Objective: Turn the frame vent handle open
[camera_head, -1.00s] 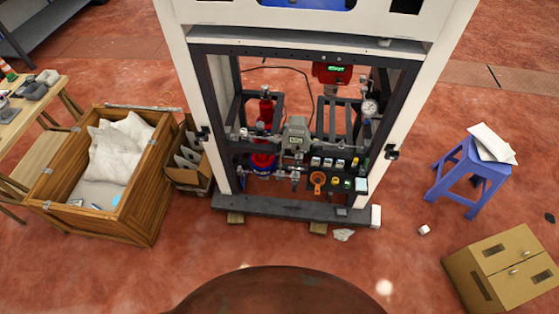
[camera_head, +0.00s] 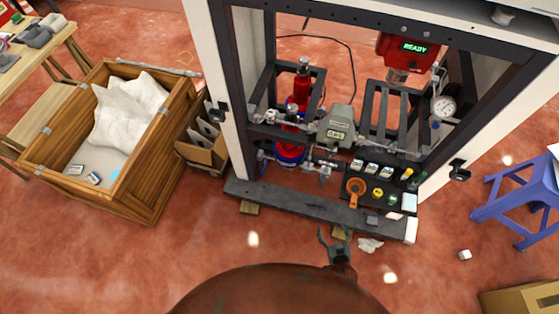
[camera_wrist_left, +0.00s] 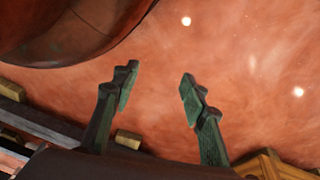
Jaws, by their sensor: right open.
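The dark frame (camera_head: 300,205) of the white cabinet stands ahead in the head view. It holds pipes, a grey meter (camera_head: 336,125), a red cylinder (camera_head: 302,88), a round gauge (camera_head: 444,106) and an orange-handled part (camera_head: 355,190). Small metal fittings (camera_head: 325,170) sit along the lower pipe. I cannot tell which of these is the vent handle. My right gripper (camera_head: 336,238) is open and empty, in front of the frame's lower beam. My left gripper (camera_wrist_left: 157,88) is open and empty over the floor in the left wrist view; it does not show in the head view.
A wooden crate (camera_head: 150,190) with white sacks and a cardboard box (camera_head: 203,152) stand left of the frame. A blue stool (camera_head: 515,205) and a tan box (camera_head: 520,300) are at the right. Floor in front is mostly clear.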

